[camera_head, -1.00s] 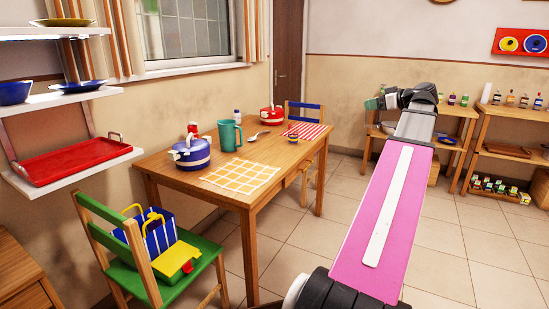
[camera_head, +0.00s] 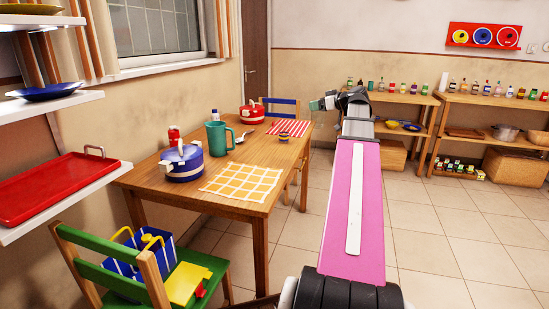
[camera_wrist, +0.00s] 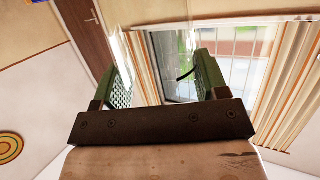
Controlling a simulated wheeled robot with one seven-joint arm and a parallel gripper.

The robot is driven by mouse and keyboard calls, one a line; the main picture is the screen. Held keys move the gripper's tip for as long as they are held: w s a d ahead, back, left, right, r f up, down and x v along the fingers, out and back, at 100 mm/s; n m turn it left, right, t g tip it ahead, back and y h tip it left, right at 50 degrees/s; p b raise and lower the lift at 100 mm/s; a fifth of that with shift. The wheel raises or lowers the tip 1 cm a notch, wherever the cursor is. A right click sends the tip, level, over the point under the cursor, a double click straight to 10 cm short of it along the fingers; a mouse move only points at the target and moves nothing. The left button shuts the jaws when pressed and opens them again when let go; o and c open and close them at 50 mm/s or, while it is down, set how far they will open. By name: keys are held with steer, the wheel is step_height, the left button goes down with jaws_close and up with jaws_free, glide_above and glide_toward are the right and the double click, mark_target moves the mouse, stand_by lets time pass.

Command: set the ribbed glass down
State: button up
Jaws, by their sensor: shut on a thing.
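My gripper (camera_head: 325,103) is held out in front, to the right of the wooden table (camera_head: 225,207), with floor below it. In the wrist view my gripper (camera_wrist: 160,68) has its two green fingers apart, closed on the sides of a clear glass (camera_wrist: 148,62). The glass is see-through, so its edges and ribs are hard to make out against the window behind. In the head view it is too small and faint to tell clearly.
On the table stand a blue pot (camera_head: 183,163), a teal pitcher (camera_head: 217,138), a red pot (camera_head: 252,114) and a small striped cup (camera_head: 284,137). An orange checked mat (camera_head: 242,183) and a red striped mat (camera_head: 296,127) lie flat. A green chair (camera_head: 115,280) stands in front.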

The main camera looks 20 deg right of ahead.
steer(key=w+a+f, duration=0.3)
steer(key=w+a, duration=0.1)
steer(key=a, duration=0.4)
steer(key=w+a+f+n+y, duration=0.1)
steer(key=w+a+f, duration=0.1)
steer(key=w+a, duration=0.45)
steer(key=w+a+f, duration=0.3)
steer(key=a, duration=0.6)
steer(key=shift+w+d+f, duration=0.65)
steer(key=shift+d+f, duration=1)
steer(key=shift+f, duration=0.2)
steer(key=shift+w+d+f, duration=0.7)
steer(key=shift+d+f, duration=1)
steer(key=shift+f, duration=0.15)
steer(key=shift+w+d+f, duration=0.65)
steer(key=shift+d+f, duration=1)
steer(key=shift+f, duration=0.2)
steer(key=shift+f, duration=0.1)
steer(key=o, duration=1.3)
steer(key=shift+c, duration=0.2)
